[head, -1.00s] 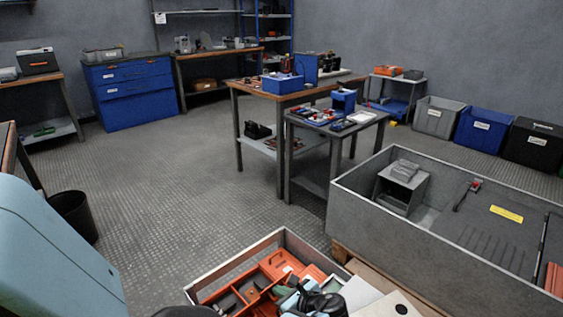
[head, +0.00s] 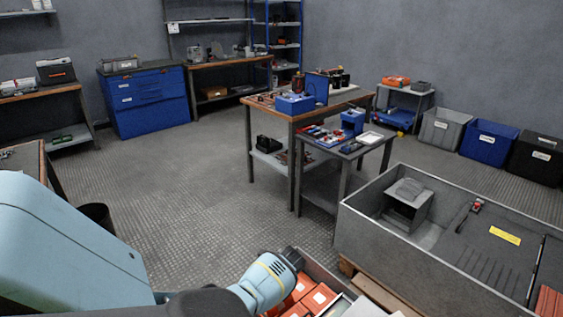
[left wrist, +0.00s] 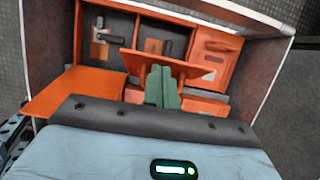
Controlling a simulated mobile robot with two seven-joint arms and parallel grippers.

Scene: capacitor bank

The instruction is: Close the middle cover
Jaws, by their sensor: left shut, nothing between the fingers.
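The middle cover (left wrist: 170,63) is an orange panel in the left wrist view. It stands tilted up, with the middle compartment (left wrist: 152,46) showing open behind it. My left gripper (left wrist: 163,72) has green fingers, shut and empty, in front of the middle cover and overlapping its lower part. I cannot tell whether they touch. The left orange cover (left wrist: 72,93) is swung out to the left, and its compartment (left wrist: 104,38) is open. The right orange cover (left wrist: 215,60) lies over its place. In the head view my left wrist hides the fingers and most of the orange unit (head: 318,297).
A pale-rimmed crate wall (left wrist: 272,62) surrounds the orange unit. In the head view a large grey bin (head: 390,246) stands to the right. A work table (head: 298,108) and a smaller grey table (head: 340,150) stand beyond, with open floor (head: 185,190) to the left.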

